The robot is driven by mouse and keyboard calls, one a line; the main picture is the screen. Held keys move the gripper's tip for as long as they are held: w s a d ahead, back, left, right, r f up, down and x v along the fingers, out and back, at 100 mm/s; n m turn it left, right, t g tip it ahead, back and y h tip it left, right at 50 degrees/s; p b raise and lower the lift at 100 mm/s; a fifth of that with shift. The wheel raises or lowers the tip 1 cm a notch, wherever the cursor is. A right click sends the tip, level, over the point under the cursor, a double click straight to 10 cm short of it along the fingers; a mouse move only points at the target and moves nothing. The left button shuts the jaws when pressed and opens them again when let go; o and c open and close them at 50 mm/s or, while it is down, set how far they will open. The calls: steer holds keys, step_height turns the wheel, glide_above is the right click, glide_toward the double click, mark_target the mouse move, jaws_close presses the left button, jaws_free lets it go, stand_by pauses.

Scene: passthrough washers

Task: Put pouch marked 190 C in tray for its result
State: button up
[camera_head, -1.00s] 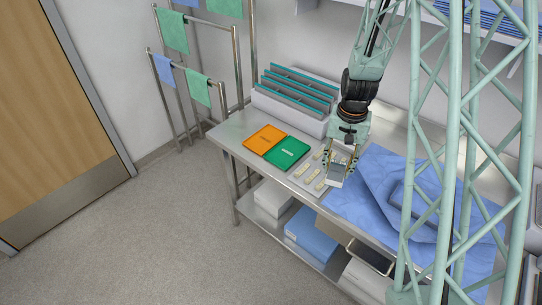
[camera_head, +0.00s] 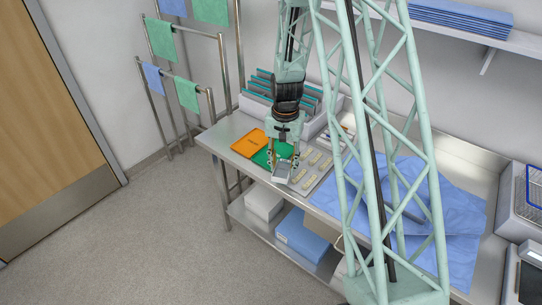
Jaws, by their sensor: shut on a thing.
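My gripper (camera_head: 283,165) is shut on a small grey and white pouch (camera_head: 282,173), which hangs below its fingers. The print on the pouch is too small to read. The pouch shows in front of the front right part of the flat green tray (camera_head: 261,157). I cannot tell whether it touches the tray. My gripper hides part of the green tray. The flat orange tray (camera_head: 247,143) lies beside the green one, to its left. Both trays carry small writing that I cannot read.
A light panel with several small beige strips (camera_head: 314,158) lies right of my gripper. A rack with teal-edged dividers (camera_head: 257,84) stands behind the trays. Blue cloth (camera_head: 440,205) covers the bench's right part. Boxes (camera_head: 264,200) sit on the lower shelf.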

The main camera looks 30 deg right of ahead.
steer(key=shift+w, duration=0.1)
steer(key=p, duration=0.2)
glide_above(284, 150)
steer(key=s+a, duration=0.1)
steer(key=a, duration=0.5)
steer(key=shift+d+f, duration=0.15)
steer(key=shift+f, duration=0.6)
steer(key=shift+f+p, duration=0.3)
steer(key=shift+f, duration=1.45)
steer(key=shift+f, duration=0.15)
steer(key=shift+o, duration=1.4)
steer(key=o, duration=0.4)
